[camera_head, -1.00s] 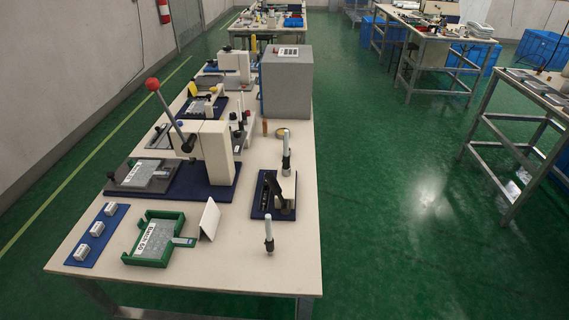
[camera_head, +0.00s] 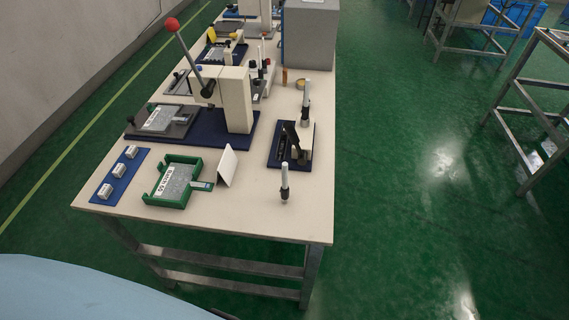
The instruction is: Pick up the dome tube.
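Two upright, slim, pale tubes with dark lower parts stand on the right side of the bench. One tube (camera_head: 285,180) is near the front edge on bare tabletop. The other tube (camera_head: 306,103) stands farther back, behind a dark blue pad (camera_head: 275,156) carrying a black device (camera_head: 297,145). Both are too small to tell which is the dome tube. Neither of my grippers is in view.
The cream bench (camera_head: 240,220) holds a green tray (camera_head: 172,184), a small white stand (camera_head: 227,165), a blue strip (camera_head: 119,176) with white blocks, and a press with a red-knobbed lever (camera_head: 172,25). A grey box (camera_head: 310,35) stands behind. Bare tabletop surrounds the front tube.

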